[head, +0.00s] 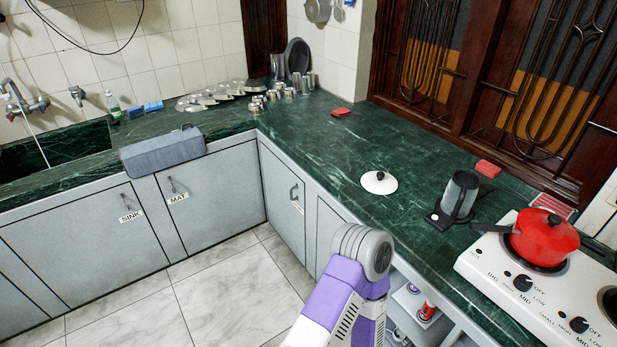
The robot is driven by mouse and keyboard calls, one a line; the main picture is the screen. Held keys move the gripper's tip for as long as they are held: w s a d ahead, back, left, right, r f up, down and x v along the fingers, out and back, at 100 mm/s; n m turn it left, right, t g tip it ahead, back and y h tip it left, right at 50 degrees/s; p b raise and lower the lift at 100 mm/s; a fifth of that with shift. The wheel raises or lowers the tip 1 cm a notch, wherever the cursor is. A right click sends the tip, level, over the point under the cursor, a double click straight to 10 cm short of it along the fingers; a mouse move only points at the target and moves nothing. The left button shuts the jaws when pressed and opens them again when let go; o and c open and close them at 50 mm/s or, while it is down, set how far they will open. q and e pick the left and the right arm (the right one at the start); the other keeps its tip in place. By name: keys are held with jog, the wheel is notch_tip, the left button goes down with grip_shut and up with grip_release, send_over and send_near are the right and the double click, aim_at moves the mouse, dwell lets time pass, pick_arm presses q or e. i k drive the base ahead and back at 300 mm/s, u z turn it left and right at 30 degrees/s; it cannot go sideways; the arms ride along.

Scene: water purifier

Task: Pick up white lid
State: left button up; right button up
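The white lid (371,186) lies flat on the dark green marble counter, in the middle of its right-hand run. It is round, with a black knob on top, and nothing covers it. A purple and grey link of one of my arms rises from the bottom of the head view and ends in a rounded grey joint below and in front of the lid, apart from it in the picture. I cannot tell which arm this is. Neither gripper shows.
A kettle (460,194) on a black base stands right of the lid. Beyond it, a red pot (544,240) sits on a white stove (490,262). A red block (487,168) lies near the back edge. The counter (335,150) left of the lid is clear.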

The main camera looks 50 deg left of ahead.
aim_at(378, 183)
jog(key=u, duration=0.45)
jog(key=k, duration=0.25)
jog(key=u, duration=2.15)
jog(key=i, duration=1.35)
jog(key=z, duration=0.15)
